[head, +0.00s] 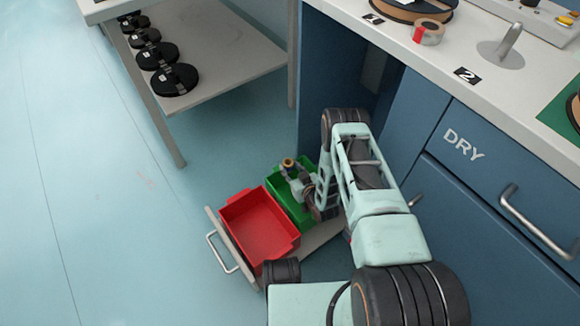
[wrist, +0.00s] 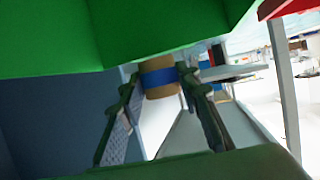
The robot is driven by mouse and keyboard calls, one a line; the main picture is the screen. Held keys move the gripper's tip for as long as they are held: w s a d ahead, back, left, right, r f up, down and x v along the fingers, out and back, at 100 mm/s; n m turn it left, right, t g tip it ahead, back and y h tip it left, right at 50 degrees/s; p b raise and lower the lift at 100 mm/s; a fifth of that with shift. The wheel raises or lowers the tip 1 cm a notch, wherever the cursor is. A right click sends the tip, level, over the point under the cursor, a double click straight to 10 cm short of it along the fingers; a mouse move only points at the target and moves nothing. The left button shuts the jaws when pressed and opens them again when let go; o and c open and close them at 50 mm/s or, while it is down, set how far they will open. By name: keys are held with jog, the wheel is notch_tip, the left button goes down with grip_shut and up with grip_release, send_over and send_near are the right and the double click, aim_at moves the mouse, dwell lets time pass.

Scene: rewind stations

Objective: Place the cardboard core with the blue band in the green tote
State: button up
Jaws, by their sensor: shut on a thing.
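The cardboard core is a short brown tube; in the wrist view the core (wrist: 160,90) shows its blue band between my two fingers. In the head view the core (head: 288,163) is small, at the far end of the green tote (head: 287,206). My gripper (head: 291,170) is shut on the core, reaching low over the tote. Green tote walls (wrist: 50,40) fill the top and bottom of the wrist view. Whether the core touches the tote cannot be told. My arm hides the tote's right part.
A red tote (head: 258,230) stands beside the green one on a pulled-out drawer with a metal handle (head: 221,252). Blue cabinets (head: 470,200) and a white counter stand right. A shelf (head: 225,50) with several black spools is at upper left. Open floor lies left.

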jog(key=shift+f, duration=0.35)
jog(key=o, duration=0.9)
